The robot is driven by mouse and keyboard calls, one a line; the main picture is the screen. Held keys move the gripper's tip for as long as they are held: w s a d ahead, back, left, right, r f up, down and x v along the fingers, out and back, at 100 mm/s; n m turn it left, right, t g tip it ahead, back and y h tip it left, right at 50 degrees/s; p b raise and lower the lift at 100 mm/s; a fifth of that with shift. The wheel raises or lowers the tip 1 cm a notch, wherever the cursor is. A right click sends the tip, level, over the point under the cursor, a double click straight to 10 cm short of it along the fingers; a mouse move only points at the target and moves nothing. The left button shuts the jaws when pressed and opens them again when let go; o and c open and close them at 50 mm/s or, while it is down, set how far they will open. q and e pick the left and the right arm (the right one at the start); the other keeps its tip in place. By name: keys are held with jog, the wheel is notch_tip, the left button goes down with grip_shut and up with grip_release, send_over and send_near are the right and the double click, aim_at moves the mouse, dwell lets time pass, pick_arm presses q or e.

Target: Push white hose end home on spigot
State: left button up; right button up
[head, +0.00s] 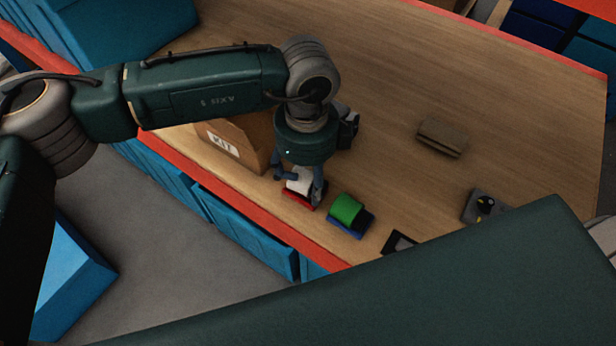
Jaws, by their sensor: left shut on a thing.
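My left gripper (299,184) points down over the wooden bench. Its fingers are shut on a white piece, which I take as the white hose end (300,178). The white piece is at a red base (298,199) close to the front edge of the bench. I cannot tell a spigot there, nor how far the white piece sits on it; the fingers and the small size hide this. My right gripper is not in view.
A cardboard box marked KIT (245,143) stands close left of the gripper. A green piece on a blue base (346,209) is close right. A dark square item (399,243), a grey box with a yellow knob (484,206) and a brown block (442,137) lie further right.

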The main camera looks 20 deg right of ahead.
pick_arm(q)
jog(key=shift+r, duration=0.1)
jog(key=shift+r+p, duration=0.55)
jog(key=shift+r, duration=2.45)
